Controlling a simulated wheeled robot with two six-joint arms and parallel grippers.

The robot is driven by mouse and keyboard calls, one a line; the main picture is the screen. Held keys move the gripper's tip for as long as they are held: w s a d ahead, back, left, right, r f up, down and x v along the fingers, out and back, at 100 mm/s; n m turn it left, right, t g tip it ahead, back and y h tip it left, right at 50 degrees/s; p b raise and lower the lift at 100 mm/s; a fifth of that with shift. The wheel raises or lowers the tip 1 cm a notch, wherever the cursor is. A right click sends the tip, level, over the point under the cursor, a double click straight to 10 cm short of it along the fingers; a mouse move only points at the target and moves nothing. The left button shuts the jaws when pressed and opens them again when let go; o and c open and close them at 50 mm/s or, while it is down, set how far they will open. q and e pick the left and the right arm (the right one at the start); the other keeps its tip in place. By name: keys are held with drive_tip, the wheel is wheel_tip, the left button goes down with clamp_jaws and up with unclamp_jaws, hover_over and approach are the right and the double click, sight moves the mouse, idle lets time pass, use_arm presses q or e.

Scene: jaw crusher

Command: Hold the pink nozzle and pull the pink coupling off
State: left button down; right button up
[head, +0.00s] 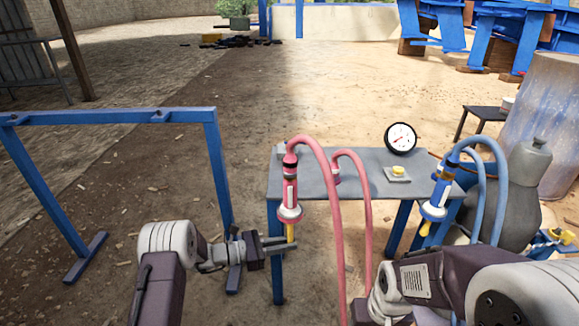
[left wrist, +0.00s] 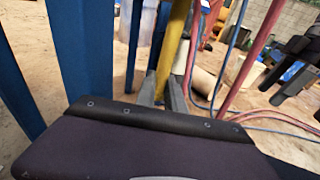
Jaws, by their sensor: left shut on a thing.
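The pink nozzle (head: 289,192) hangs upright at the left front edge of the grey table, with a yellow tip (head: 291,232) at its lower end. The pink coupling (head: 290,160) is on its top, where a pink hose begins. My left gripper (head: 286,245) is shut on the yellow tip from the left. In the left wrist view, the yellow tip (left wrist: 174,50) stands between the grey fingers (left wrist: 163,92). My right gripper (left wrist: 284,80) shows at the right of the left wrist view, its dark fingers apart and empty; the head view shows only my right arm.
The grey table (head: 340,188) carries a pressure gauge (head: 400,138) and a yellow button (head: 398,171). A blue nozzle (head: 437,195) with blue hoses hangs at its right. Pink hoses (head: 335,220) loop down right of the pink nozzle. A blue frame (head: 120,116) stands at left.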

use_arm(q)
drive_tip(key=c, duration=1.3)
unclamp_jaws()
drive_tip(key=shift+c, duration=0.2)
drive_tip(key=shift+a, duration=0.1)
